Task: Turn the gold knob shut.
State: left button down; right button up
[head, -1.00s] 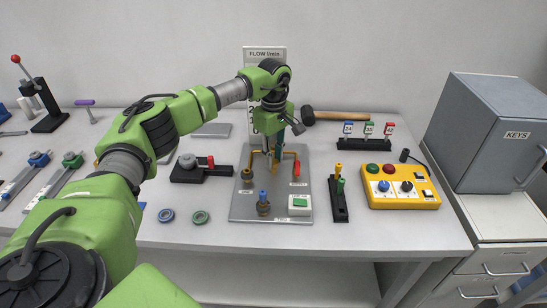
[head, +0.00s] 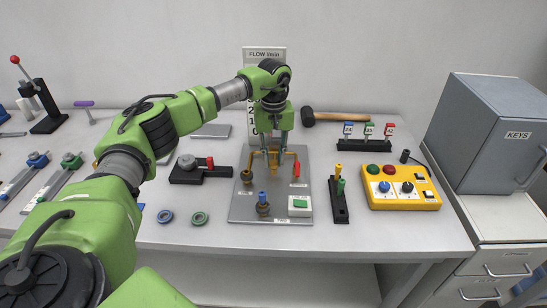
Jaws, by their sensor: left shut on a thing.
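The gold knob (head: 274,157) sits on the brass pipework at the back of a grey metal plate (head: 238,211) in the middle of the table. It is small and partly hidden by my fingers. My left gripper (head: 274,150) points straight down over it, with one finger on each side, shut on the knob. Both fingers show side by side from the front. My right gripper is not in the head view.
Around the knob, the plate holds a red lever (head: 296,170), a brown knob (head: 246,176), a blue-topped valve (head: 263,205) and a green switch (head: 300,203). A flow scale (head: 266,55) stands behind. A yellow control box (head: 400,194) is to the right.

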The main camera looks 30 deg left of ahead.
aim_at(274, 162)
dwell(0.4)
pick_arm(q)
jog(key=c, duration=1.8)
grip_release()
jog(key=shift+r, duration=0.15)
notch_tip(274, 162, up, 12)
jog(key=shift+f, duration=0.1)
jog(key=shift+f, duration=0.1)
